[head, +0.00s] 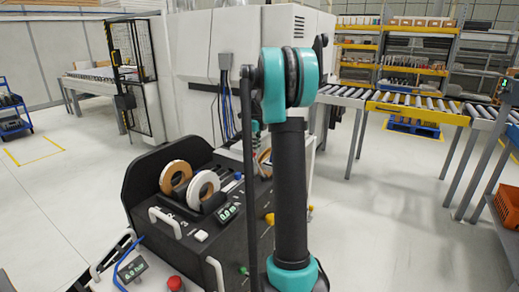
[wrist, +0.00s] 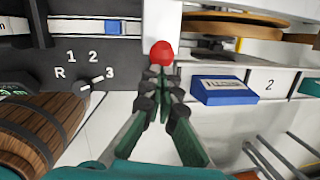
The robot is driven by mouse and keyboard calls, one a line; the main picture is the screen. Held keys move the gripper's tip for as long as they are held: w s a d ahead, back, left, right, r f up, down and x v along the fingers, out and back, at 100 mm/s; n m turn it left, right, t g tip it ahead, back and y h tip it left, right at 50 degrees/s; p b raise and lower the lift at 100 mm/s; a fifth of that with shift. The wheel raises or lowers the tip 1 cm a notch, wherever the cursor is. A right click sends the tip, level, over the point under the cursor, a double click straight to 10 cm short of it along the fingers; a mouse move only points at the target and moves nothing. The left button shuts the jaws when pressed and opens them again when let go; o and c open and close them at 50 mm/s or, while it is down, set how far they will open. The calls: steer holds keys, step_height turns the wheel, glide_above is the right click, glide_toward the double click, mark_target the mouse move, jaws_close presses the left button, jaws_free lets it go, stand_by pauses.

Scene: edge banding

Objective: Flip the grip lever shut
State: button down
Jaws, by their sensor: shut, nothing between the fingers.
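A red rounded knob (wrist: 162,53) shows in the wrist view against a white upright part. It may be the end of the grip lever, but I cannot tell, and no lever arm is clearly visible. My gripper (wrist: 161,76) is shut and empty, with its fingertips just below the knob in the picture. I cannot tell whether they touch it. In the head view my own arm stands in front of the machine and my gripper is hidden behind it.
A dark panel holds a dial (wrist: 92,84) marked R, 1, 2, 3. A blue block (wrist: 223,90) lies right of the fingers and a wooden barrel-shaped thing (wrist: 45,130) at left. The head view shows banding rolls (head: 203,188) and a roller conveyor (head: 400,108).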

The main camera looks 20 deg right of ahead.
steer(key=shift+w+a+f, duration=0.25)
steer(key=shift+w+a, duration=0.25)
steer(key=shift+w, duration=0.1)
